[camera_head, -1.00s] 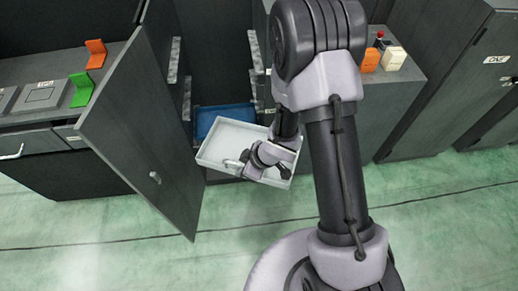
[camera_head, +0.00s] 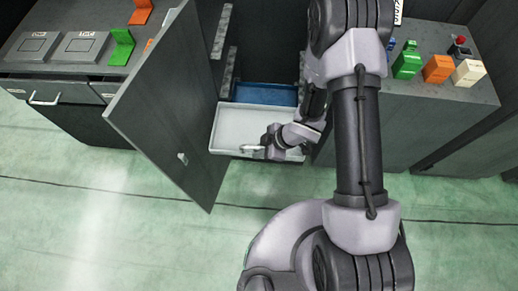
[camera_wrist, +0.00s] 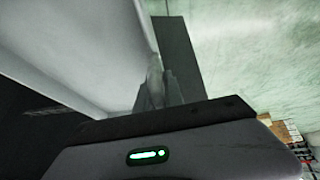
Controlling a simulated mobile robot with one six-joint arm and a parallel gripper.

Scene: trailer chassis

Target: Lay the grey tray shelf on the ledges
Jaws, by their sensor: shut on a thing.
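The grey tray shelf (camera_head: 255,126) is a shallow light-grey tray at the mouth of the open dark cabinet. My gripper (camera_head: 270,146) is shut on its front edge, near the middle, by what looks like a handle. In the wrist view the pale tray (camera_wrist: 75,45) fills the upper left, with my fingers (camera_wrist: 155,88) against its wall. A ledge (camera_head: 221,38) shows on the cabinet's left inner wall, with a lower one (camera_head: 227,80) beneath it. The right-hand ledges are mostly hidden behind my arm. I cannot tell whether the tray touches any ledge.
A blue tray (camera_head: 265,94) lies inside the cabinet behind the grey one. The cabinet door (camera_head: 170,105) stands open at the left. Counters flank the cabinet, with green (camera_head: 407,62) and orange (camera_head: 438,68) pieces on the right one. The green floor in front is clear.

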